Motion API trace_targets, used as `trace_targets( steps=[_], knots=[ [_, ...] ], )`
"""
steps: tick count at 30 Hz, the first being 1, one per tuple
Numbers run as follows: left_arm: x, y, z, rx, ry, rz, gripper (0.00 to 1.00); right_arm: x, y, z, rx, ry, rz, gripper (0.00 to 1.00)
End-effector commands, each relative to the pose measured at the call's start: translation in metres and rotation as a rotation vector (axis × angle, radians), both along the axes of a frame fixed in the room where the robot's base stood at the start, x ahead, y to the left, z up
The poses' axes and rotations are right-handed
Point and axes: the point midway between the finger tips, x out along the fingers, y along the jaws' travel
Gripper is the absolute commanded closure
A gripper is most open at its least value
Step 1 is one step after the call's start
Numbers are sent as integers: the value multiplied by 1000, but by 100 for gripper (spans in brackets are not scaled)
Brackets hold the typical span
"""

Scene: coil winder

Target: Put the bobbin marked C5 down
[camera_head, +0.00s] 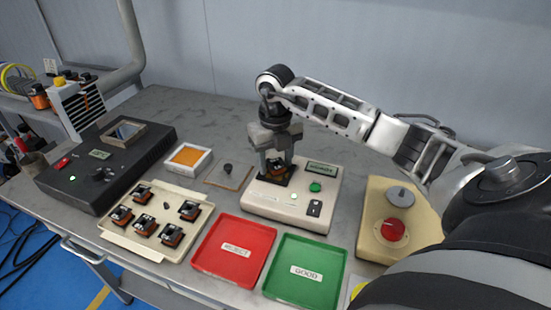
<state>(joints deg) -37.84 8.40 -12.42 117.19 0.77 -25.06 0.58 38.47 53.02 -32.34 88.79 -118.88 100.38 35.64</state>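My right gripper (277,160) points down over the cream test unit (273,205) at the middle of the bench. Its fingers are shut on a dark bobbin with orange-brown winding (276,171). The bobbin is at the black seat (262,179) on top of the unit; whether it rests on the seat or hangs just above it I cannot tell. Its marking is too small to read. My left gripper is not in view.
A cream tray (155,187) with several bobbins stands at the left. A red REJECT tray (210,262) and a green GOOD tray (322,262) lie in front. A black winder (98,178) stands far left, a beige red-button box (372,228) right.

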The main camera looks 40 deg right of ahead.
Motion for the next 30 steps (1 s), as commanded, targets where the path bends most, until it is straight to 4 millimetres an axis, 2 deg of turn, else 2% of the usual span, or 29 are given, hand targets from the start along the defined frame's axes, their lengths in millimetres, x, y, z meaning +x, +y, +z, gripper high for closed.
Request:
trace_targets(
  steps=[8,13,24,30],
  knots=[
    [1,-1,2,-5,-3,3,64,0,0,1,0,0,-1,44],
    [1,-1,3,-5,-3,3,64,1,0,12,-1,-2,0,44],
    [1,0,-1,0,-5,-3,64,1,0,89,0,-5,-1,44],
    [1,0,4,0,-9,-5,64,0,0,117,-1,-2,-1,44]
  ],
)
